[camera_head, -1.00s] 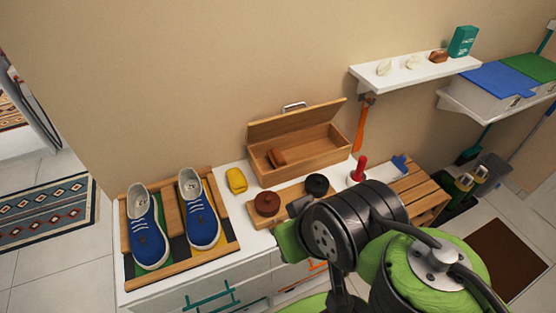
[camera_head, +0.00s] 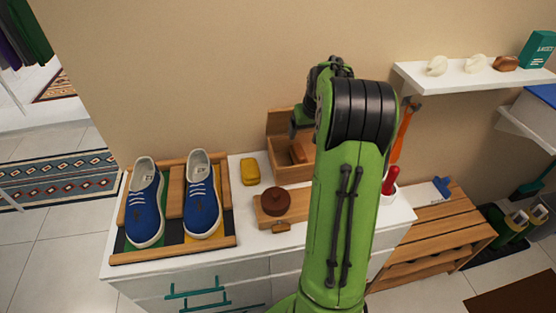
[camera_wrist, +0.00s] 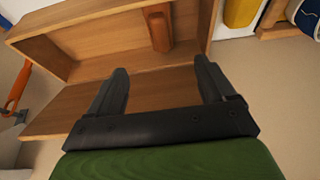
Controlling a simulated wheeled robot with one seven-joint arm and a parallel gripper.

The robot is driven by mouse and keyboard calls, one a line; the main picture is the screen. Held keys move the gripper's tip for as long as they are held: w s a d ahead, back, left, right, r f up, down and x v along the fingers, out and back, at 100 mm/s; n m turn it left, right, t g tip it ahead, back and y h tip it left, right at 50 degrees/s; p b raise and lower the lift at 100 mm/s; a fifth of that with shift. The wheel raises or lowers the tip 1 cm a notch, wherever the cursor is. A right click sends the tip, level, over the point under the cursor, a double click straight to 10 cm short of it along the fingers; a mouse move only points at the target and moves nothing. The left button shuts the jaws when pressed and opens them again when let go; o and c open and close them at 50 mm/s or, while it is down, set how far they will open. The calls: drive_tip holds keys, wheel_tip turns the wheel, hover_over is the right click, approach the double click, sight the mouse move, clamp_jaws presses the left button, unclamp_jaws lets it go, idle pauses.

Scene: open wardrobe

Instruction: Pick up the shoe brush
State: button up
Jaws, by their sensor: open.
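A brown wooden block, which looks like the shoe brush (camera_head: 297,153), leans inside the open wooden box (camera_head: 284,172) on the white cabinet. In the wrist view the brush (camera_wrist: 159,28) stands at the top, against the inner wall of the box (camera_wrist: 75,40). My gripper (camera_head: 297,130) is above the box near its raised lid, partly hidden by my own arm. In the wrist view my gripper (camera_wrist: 162,68) is open and empty, its fingers spread in front of the lid and pointing toward the box. The brush is beyond the fingertips, apart from them. Its bristles cannot be made out.
Blue shoes (camera_head: 146,205) stand on a wooden rack at the left. A yellow sponge-like block (camera_head: 250,171) and a round brown tin (camera_head: 276,200) are near the box. A red-handled tool (camera_head: 390,181) stands right of my arm. A wall shelf (camera_head: 470,78) is at upper right.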

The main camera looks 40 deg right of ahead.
sight(300, 151)
drive_tip(key=b+x, duration=0.1)
drive_tip(key=x, duration=1.5)
drive_tip(key=shift+c, duration=0.5)
drive_tip(key=c, duration=1.1)
drive_tip(key=shift+r, duration=1.35)
drive_tip(key=shift+s+a+f+t+h+b, duration=0.1)
drive_tip(key=shift+s+a+t+h+b, duration=0.1)
drive_tip(key=shift+t+h+b, duration=0.3)
drive_tip(key=shift+s+f+t+h+b, duration=0.1)
drive_tip(key=shift+s+t+h+b, duration=0.15)
drive_tip(key=shift+t+b, duration=0.5)
drive_tip(key=s+a+r+p, duration=0.2)
drive_tip(key=s+r, duration=0.1)
drive_tip(key=r, duration=0.8)
drive_tip(key=s+a+r+g, duration=0.1)
drive_tip(key=s+a, duration=0.3)
drive_tip(key=s, duration=0.5)
drive_tip(key=s+a+r+g+y, duration=0.1)
drive_tip(key=s+a, duration=0.4)
drive_tip(key=s, duration=0.4)
drive_tip(key=shift+a+p, duration=0.3)
drive_tip(key=shift+p, duration=0.15)
drive_tip(key=o, duration=0.6)
drive_tip(key=shift+g, duration=0.25)
drive_tip(key=c, duration=0.4)
drive_tip(key=shift+f, duration=0.15)
